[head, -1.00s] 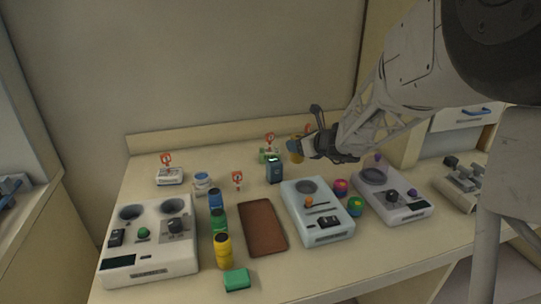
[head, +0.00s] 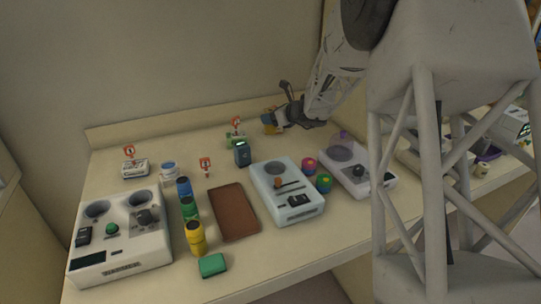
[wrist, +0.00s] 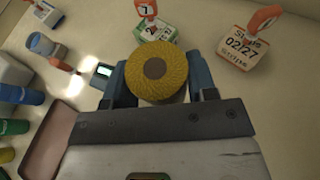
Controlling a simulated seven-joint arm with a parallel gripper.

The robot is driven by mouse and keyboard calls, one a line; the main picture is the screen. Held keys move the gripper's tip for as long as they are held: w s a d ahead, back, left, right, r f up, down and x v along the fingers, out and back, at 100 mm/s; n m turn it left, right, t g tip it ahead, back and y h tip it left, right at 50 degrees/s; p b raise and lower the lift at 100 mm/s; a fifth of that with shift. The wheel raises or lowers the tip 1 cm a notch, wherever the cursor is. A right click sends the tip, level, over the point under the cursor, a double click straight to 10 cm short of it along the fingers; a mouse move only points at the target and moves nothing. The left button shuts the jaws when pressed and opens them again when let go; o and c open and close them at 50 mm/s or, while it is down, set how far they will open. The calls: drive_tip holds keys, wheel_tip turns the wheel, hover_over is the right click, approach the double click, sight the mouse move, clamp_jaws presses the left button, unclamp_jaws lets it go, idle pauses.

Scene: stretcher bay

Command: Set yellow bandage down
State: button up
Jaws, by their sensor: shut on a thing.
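The yellow bandage (wrist: 155,72) is a ribbed roll with a brown core, seen end-on in the wrist view. My gripper (wrist: 153,88) is shut on it, with a blue-grey finger on each side. In the head view my gripper (head: 273,120) is at the back of the bench, behind and right of a dark box with a lit screen (head: 242,153). The bandage (head: 268,125) shows there only as a small yellow patch, partly hidden by the fingers. It looks raised over the bench, but I cannot tell how far.
A green box with a red-framed tag (wrist: 155,28) and a "Strips 02/27" box (wrist: 249,46) stand near the bandage. A brown tray (head: 234,212), several coloured rolls (head: 189,209), and white devices (head: 288,192) fill the front. Some bare bench lies along the back.

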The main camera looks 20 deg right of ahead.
sight(276, 131)
idle(0.3)
drive_tip(key=shift+f, duration=3.15)
drive_tip(key=shift+f, duration=1.85)
drive_tip(key=shift+f, duration=0.2)
drive_tip(key=o, duration=0.9)
drive_tip(key=shift+o, duration=0.2)
drive_tip(key=shift+r, duration=0.2)
drive_tip(key=v, duration=1.2)
